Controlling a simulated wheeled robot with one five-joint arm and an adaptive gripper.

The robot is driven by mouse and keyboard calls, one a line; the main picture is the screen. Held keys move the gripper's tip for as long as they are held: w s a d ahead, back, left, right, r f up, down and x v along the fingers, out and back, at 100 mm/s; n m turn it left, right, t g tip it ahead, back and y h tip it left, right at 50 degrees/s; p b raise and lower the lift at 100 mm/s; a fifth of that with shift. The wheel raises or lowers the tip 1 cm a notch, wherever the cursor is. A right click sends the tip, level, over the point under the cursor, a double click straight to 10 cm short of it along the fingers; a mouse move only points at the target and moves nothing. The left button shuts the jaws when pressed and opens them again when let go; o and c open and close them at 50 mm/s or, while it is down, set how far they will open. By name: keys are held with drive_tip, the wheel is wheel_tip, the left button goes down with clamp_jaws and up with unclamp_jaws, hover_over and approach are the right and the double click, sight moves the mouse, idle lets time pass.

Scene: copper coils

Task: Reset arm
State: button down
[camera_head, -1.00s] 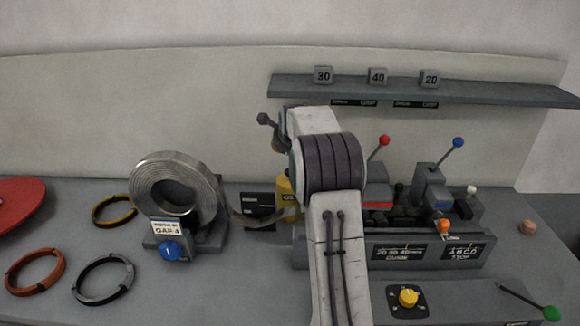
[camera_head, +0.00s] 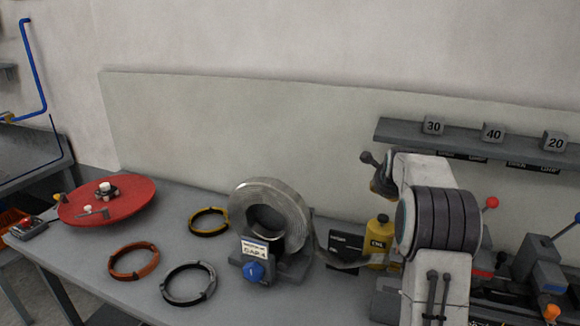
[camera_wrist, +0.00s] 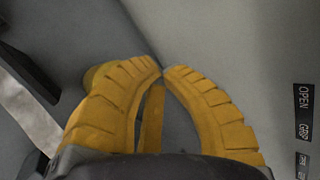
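My arm (camera_head: 440,225) rises from the bottom right of the head view and bends over at its dark ribbed joint, reaching away over the bench. A yellow shape behind the fingers in the wrist view cannot be told clearly. A yellow can (camera_head: 378,243) stands just left of my arm in the head view, partly covered by it.
A metal strip coil (camera_head: 290,200) on a stand with a blue knob (camera_head: 252,271) is left of my arm. Orange (camera_head: 134,261), grey (camera_head: 188,284) and yellow (camera_head: 209,222) rings and a red disc (camera_head: 85,205) lie further left. A lever machine (camera_head: 540,270) and shelf (camera_head: 400,130) are right.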

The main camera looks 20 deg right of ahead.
drive_tip(key=s+a+r+n+g+y, duration=0.2)
drive_tip(key=s+a+r+n+y, duration=0.15)
drive_tip(key=s+a+n, duration=1.2)
drive_tip(key=s+a+f+n, duration=0.2)
drive_tip(key=s+a+n, duration=0.2)
drive_tip(key=s, duration=0.3)
drive_tip(key=s+a+f+n+g, duration=0.1)
drive_tip(key=s+a+n, duration=0.3)
drive_tip(key=s, duration=0.4)
drive_tip(key=s+a+f+n+g, duration=0.1)
drive_tip(key=s+a+f+n, duration=0.2)
drive_tip(key=s+a, duration=0.3)
drive_tip(key=shift+s+f+n+y, duration=0.3)
drive_tip(key=shift+s+n, duration=0.35)
drive_tip(key=shift+s, duration=0.55)
drive_tip(key=shift+r, duration=0.1)
